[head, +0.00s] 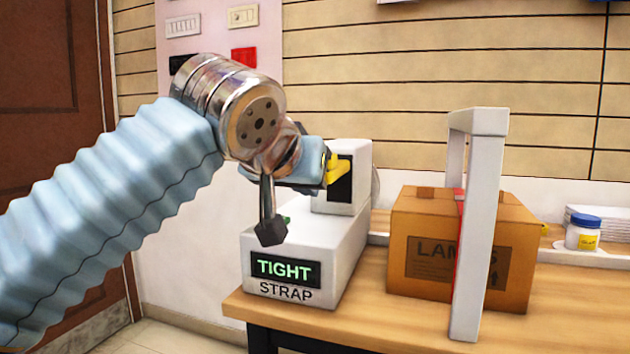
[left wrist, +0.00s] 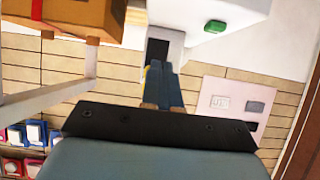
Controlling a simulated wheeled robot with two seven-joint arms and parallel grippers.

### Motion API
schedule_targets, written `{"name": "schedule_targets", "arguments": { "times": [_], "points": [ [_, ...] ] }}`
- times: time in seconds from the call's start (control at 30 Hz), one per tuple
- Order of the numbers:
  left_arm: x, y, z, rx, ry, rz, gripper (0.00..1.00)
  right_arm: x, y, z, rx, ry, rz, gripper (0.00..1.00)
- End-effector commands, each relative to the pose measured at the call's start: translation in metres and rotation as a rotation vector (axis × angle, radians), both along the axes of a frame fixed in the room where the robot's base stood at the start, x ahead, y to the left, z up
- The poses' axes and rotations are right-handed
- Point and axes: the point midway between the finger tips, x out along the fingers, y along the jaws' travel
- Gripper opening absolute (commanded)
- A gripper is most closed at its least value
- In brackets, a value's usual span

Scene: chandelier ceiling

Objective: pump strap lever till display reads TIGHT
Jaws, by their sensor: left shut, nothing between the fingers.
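The white strap machine (head: 325,235) stands at the left end of the table, and its display (head: 285,270) reads TIGHT in green. Its raised head has a dark slot (head: 341,188), which also shows in the left wrist view (left wrist: 157,50). A yellow piece (head: 340,167) shows between my left gripper and the slot; I cannot tell whether it is the lever. My left gripper (head: 318,166) is shut and empty in front of the head; its fingers also show in the left wrist view (left wrist: 164,72). I cannot tell whether it touches. My right gripper is out of view.
A cardboard box (head: 420,243) with a red strap sits under a white frame (head: 478,230) on the wooden table (head: 570,320). A white jar with a blue lid (head: 583,234) stands at the right. A brown door (head: 45,120) is at the left.

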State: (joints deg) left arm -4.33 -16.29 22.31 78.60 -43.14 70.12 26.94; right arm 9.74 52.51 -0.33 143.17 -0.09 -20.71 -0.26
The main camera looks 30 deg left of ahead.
Motion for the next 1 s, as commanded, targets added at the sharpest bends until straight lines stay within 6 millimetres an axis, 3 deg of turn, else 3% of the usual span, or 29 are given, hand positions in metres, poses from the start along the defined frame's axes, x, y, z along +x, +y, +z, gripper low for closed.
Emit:
{"name": "schedule_targets", "arguments": {
  "times": [0.2,0.4,1.0],
  "points": [
    [-0.042,-0.009,0.019,-0.001,-0.001,0.002,0.0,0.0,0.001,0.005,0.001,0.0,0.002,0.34],
    [-0.061,-0.014,0.028,-0.001,-0.002,0.001,0.0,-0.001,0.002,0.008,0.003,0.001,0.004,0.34],
    [-0.066,-0.015,0.03,-0.001,-0.002,0.001,0.0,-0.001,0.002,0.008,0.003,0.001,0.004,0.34]
  ]
}}
